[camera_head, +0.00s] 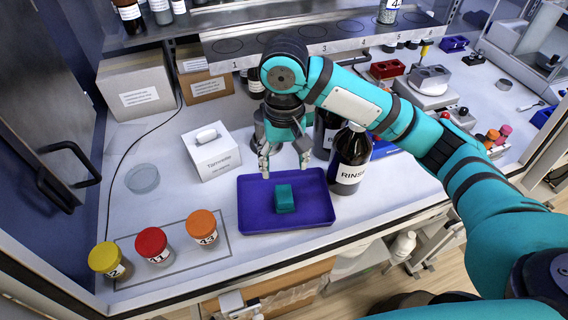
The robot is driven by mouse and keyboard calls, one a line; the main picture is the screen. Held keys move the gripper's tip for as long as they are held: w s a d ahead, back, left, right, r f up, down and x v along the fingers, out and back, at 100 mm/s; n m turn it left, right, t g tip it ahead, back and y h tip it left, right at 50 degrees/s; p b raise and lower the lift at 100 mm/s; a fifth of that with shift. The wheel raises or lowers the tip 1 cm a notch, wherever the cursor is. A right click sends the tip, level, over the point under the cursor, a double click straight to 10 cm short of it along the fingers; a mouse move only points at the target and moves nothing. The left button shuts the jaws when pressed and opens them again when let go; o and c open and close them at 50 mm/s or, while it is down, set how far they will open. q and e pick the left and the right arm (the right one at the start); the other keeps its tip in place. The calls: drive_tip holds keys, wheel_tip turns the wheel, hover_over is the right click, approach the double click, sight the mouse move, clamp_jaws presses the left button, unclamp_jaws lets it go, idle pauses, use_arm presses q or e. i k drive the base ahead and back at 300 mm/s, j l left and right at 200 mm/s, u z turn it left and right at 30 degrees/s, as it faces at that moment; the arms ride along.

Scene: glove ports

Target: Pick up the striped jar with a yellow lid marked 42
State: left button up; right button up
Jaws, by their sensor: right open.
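The jar with a yellow lid (104,257) stands upright at the front left of the bench, at the left end of a marked outline. Its label is partly visible and seems to end in 2; stripes are too small to make out. A red-lidded jar marked 41 (154,246) and an orange-lidded jar marked 43 (202,228) stand to its right. My right gripper (285,164) is open and empty, fingers pointing down near the back edge of the purple tray, well right of the yellow-lidded jar. My left gripper is not in view.
The purple tray (252,220) holds a teal block (284,198). A dark RINSE bottle (349,160) stands right of it. A white tissue box (212,152) and a clear dish (142,179) lie behind the jars. A raised shelf (325,36) spans the back.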

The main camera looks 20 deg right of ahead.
sight(106, 258)
drive_tip(key=u, duration=1.05)
drive_tip(key=k, duration=0.5)
